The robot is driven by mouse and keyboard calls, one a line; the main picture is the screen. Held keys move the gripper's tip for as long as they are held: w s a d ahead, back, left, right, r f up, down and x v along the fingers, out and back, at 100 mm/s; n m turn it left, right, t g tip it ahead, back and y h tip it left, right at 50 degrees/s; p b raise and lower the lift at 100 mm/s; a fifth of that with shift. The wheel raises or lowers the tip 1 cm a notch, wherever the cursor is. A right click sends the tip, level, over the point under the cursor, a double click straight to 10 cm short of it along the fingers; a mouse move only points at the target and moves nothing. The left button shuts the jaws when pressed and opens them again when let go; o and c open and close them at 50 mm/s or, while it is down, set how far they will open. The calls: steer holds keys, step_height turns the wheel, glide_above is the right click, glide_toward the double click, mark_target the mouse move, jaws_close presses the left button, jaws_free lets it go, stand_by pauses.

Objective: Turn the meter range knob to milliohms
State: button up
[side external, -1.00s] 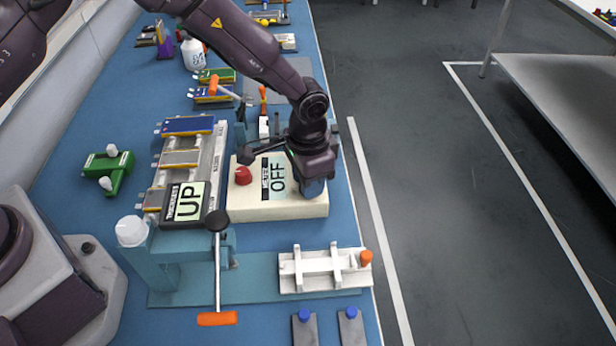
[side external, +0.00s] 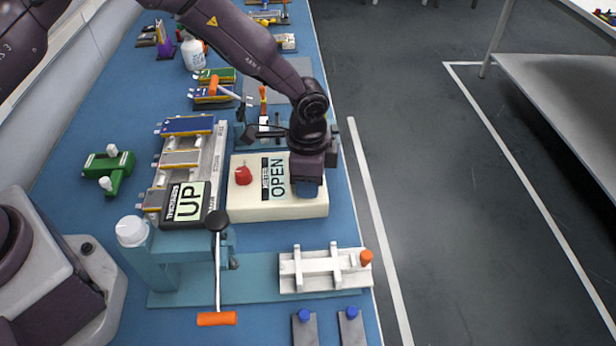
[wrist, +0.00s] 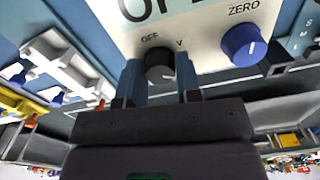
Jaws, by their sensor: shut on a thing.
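The meter (side external: 250,210) is a cream box on the blue bench. Its display (side external: 278,178) reads OPEN. In the wrist view, the dark range knob (wrist: 159,66) stands on the cream face below the printed labels OFF and V. My gripper (wrist: 160,80) is shut on this knob, with one blue-grey finger on each side. Which mark the knob points at is too small to tell, and a milliohm label does not show. In the side view, my gripper (side external: 307,188) is at the meter's right end and hides the knob.
A blue ZERO knob (wrist: 243,45) sits right of the range knob. A red knob (side external: 243,175) is on the meter's left. A white fixture (side external: 325,268) lies in front. The floor at right is clear.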

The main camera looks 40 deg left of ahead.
steer(key=shift+r, duration=0.1)
steer(key=o, duration=0.9)
step_height(320, 180, up, 13)
steer(key=shift+f, duration=0.1)
steer(key=s+a+r+n+t, duration=0.2)
steer(key=s+a+r, duration=0.3)
steer(key=s, duration=0.3)
steer(key=s+a+r+n+t, duration=0.1)
steer(key=s+a+r+n, duration=0.4)
steer(key=s, duration=0.3)
steer(key=s+a+r+n+t, duration=0.2)
steer(key=s+a+r+n, duration=0.1)
steer(key=s+a+r, duration=0.4)
steer(key=shift+s+a+r+n+t, duration=0.2)
steer(key=shift+s+n+t, duration=0.1)
steer(key=shift+s, duration=0.1)
